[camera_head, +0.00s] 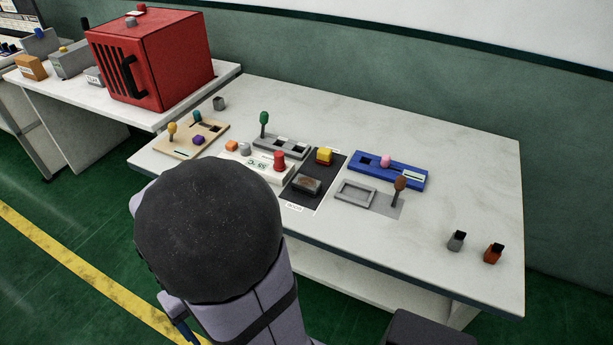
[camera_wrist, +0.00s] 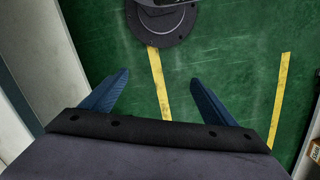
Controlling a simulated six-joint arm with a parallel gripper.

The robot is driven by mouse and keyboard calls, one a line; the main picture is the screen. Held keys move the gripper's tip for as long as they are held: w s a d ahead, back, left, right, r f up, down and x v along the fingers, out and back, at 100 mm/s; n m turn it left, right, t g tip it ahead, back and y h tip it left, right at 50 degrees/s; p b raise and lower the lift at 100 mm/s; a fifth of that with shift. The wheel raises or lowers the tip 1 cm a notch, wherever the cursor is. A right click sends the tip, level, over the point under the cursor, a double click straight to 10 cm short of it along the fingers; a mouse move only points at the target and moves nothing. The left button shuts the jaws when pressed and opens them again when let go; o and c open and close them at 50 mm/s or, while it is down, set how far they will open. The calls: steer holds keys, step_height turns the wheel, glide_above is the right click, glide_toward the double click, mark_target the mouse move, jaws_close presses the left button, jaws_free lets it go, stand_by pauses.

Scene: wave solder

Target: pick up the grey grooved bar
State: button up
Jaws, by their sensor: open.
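A small grey block with a dark top (camera_head: 456,241) stands upright at the right of the white table. It may be the grey grooved bar, but its grooves are too small to make out. My gripper (camera_wrist: 160,77) shows in the wrist view with its two blue fingers spread and nothing between them. That view looks down at the green floor and my round dark base, with no bar in it. In the head view my arm covers the front left of the table, and the fingers are mostly hidden behind it.
A similar orange-brown block (camera_head: 493,254) stands close beside the grey one. Another small grey block (camera_head: 218,103) is at the back left. A grey slotted panel (camera_head: 282,146), a blue panel (camera_head: 400,176) and a grey frame (camera_head: 355,193) fill the middle. A red box (camera_head: 155,60) is on the left bench.

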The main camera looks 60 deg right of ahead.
steer(key=s+d+r+m+y+p, duration=0.1)
steer(key=s+d+r+m+p, duration=0.3)
steer(key=d, duration=0.4)
steer(key=m+h+p, duration=0.3)
steer(key=m+p, duration=0.2)
glide_toward(306, 182)
steer(key=s+a+f, duration=0.1)
steer(key=a+f, duration=0.1)
steer(key=a, duration=0.1)
steer(key=s+a+f, duration=0.2)
steer(key=a, duration=0.2)
steer(key=s+a+f, duration=0.2)
steer(key=a, duration=0.2)
steer(key=shift+s+a, duration=0.1)
steer(key=shift+s, duration=0.05)
steer(key=shift+w+d+r+m+t+h+p, duration=0.15)
steer(key=shift+w+d+r+m+h, duration=0.5)
steer(key=shift+d, duration=1.05)
steer(key=shift+w+d+r+m+t+h+p, duration=0.1)
steer(key=shift+w+d+r+m+t+h, duration=0.2)
steer(key=shift+w+d+m, duration=0.8)
steer(key=shift+w+d+r+m+t+h+p, duration=0.1)
steer(key=shift+w+d+r+m+h, duration=0.35)
steer(key=shift+d+m, duration=1.2)
steer(key=shift+s+d+f+n, duration=0.15)
steer(key=shift+d+f+n, duration=0.15)
steer(key=shift+d+n, duration=0.35)
steer(key=shift+p+x, duration=0.85)
steer(key=shift+x, duration=1.65)
